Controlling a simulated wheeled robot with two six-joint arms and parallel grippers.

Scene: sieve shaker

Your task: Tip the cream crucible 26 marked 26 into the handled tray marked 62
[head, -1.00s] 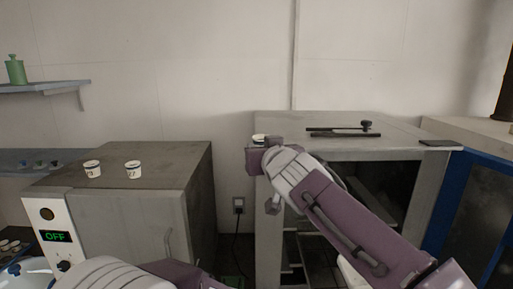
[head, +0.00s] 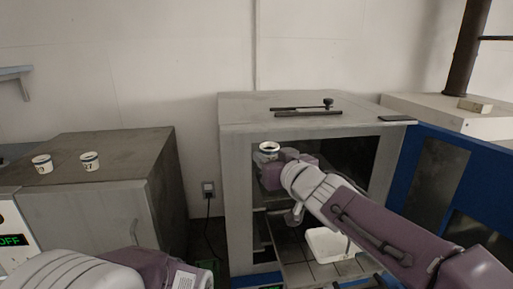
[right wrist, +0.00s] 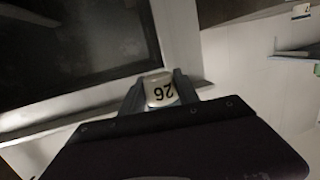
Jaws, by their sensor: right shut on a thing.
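The cream crucible 26 (right wrist: 160,90) is between the fingers of my right gripper (right wrist: 158,88) in the right wrist view; its number reads upside down there. In the head view the crucible (head: 269,148) is upright with a dark rim, held by my right gripper (head: 268,168) in front of the open grey cabinet. A white tray (head: 328,244) sits on the rack low in the cabinet, below and to the right of the crucible. I cannot read a mark on it. My left arm shows at the bottom left; its fingers are not visible.
Two more crucibles, one marked 27 (head: 90,161) and another (head: 42,164), stand on the brown-topped cabinet (head: 120,142) at left. A black handle-like bar (head: 308,108) lies on the grey cabinet's top (head: 250,104). A blue-framed unit (head: 484,165) stands at right.

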